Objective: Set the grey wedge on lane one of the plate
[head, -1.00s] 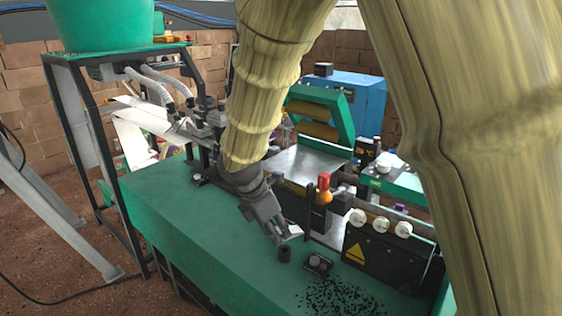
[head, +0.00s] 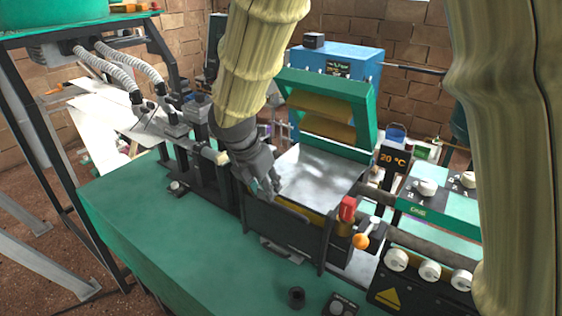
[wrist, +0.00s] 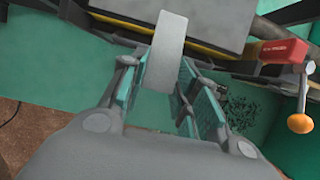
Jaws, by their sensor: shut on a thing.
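My gripper (head: 266,188) is at the front left edge of the shiny metal plate (head: 322,172) in the head view. In the wrist view its fingers (wrist: 158,78) are shut on the pale grey wedge (wrist: 168,45), which sticks out beyond the fingertips. There the wedge overlaps the dark and yellow front edge and the near part of the plate (wrist: 222,20). I cannot tell whether it touches the plate. In the head view I cannot make the wedge out from the fingers. No lane marks are readable on the plate.
A red handle (head: 347,208) and an orange-knobbed lever (head: 361,240) stand at the plate's right front. A green frame with yellow rollers (head: 325,125) rises behind it.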

